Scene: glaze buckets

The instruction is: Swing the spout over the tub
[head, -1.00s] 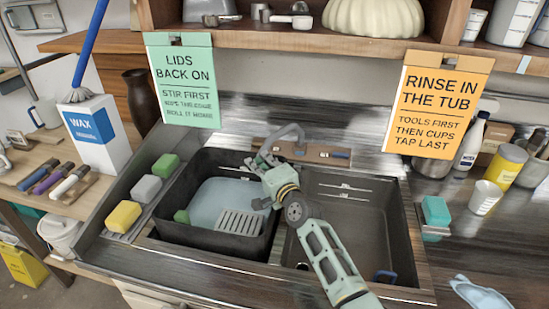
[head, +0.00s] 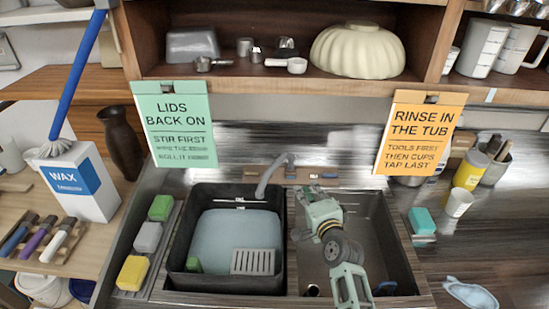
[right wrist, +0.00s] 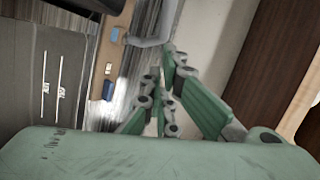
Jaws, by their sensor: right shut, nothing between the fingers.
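The grey spout (head: 272,174) rises behind the sink and curves down to the left. In the head view its tip lies over the back right part of the black tub (head: 281,228). The tub sits in the left basin and holds pale blue water. My right gripper (head: 314,190) is shut and empty above the right basin, to the right of the spout and apart from it. In the right wrist view my fingers (right wrist: 168,62) are close together, with part of the spout (right wrist: 146,41) beyond them. My left gripper is not in view.
The right basin (head: 388,235) lies under my right arm. A shelf (head: 230,84) with a pumpkin-shaped bowl (head: 358,48) and two hanging signs (head: 175,124) (head: 420,134) overhang the back. Several sponges (head: 148,237) line the left edge. A slatted grate (head: 253,262) is in the tub.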

